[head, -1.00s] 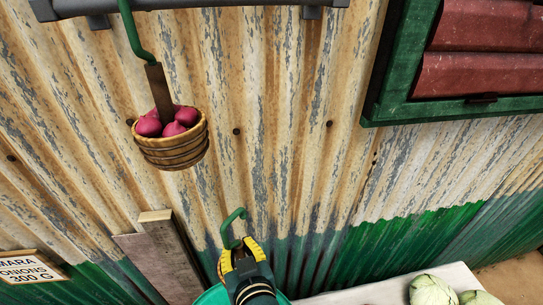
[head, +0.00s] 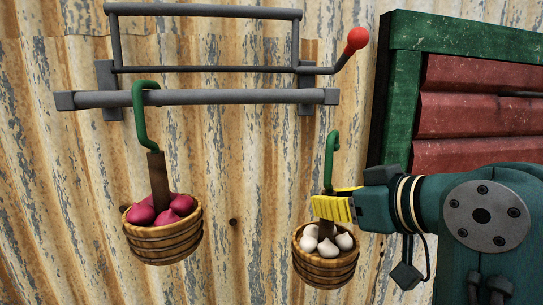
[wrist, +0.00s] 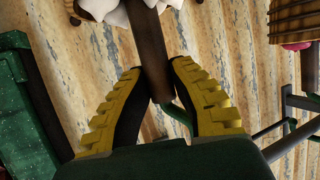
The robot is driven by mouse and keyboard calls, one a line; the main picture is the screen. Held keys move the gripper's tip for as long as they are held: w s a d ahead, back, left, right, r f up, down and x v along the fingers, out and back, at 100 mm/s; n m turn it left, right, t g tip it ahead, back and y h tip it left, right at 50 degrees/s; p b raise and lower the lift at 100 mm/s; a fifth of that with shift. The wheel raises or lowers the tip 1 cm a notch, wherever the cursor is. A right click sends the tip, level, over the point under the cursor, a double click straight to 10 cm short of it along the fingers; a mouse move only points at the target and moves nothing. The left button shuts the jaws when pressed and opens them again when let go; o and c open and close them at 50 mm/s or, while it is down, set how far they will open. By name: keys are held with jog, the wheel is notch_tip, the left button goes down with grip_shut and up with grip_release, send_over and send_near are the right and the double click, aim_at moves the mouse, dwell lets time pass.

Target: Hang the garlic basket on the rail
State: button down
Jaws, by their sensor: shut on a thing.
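The garlic basket (head: 325,268) is a round wooden basket of white bulbs with a brown post and a green hook (head: 331,150). My gripper (head: 328,207) is shut on its post, and the basket hangs upright below the fingers. In the wrist view my gripper (wrist: 163,92) has the brown post (wrist: 152,50) between its yellow fingers. The grey rail (head: 230,97) runs across the corrugated wall. The green hook is apart from it, below and near its right end. The onion basket (head: 163,240) hangs from the rail's left part.
An upper bar (head: 200,11) and a thin bar ending in a red ball (head: 357,39) sit above the rail. A green-framed red shutter (head: 470,120) is at the right, close to my arm. The rail right of the onion hook is clear.

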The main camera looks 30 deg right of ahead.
notch_tip(320, 180, up, 4)
jog(key=s+d, duration=0.1)
jog(key=s, duration=0.2)
jog(key=a+r+n+g+y+p, duration=0.2)
jog(key=a+r+n+y, duration=0.4)
jog(key=a, duration=0.7)
jog(key=w+d+f+m+p, duration=0.1)
jog(key=w+d+f+p, duration=0.1)
jog(key=w, duration=0.5)
jog(key=shift+w+d+h+p, duration=0.15)
jog(key=shift+w+h+p, duration=0.15)
jog(key=shift+p, duration=0.1)
jog(key=c, duration=1.1)
grip_release()
jog(key=shift+o, duration=0.6)
jog(key=shift+f, duration=0.15)
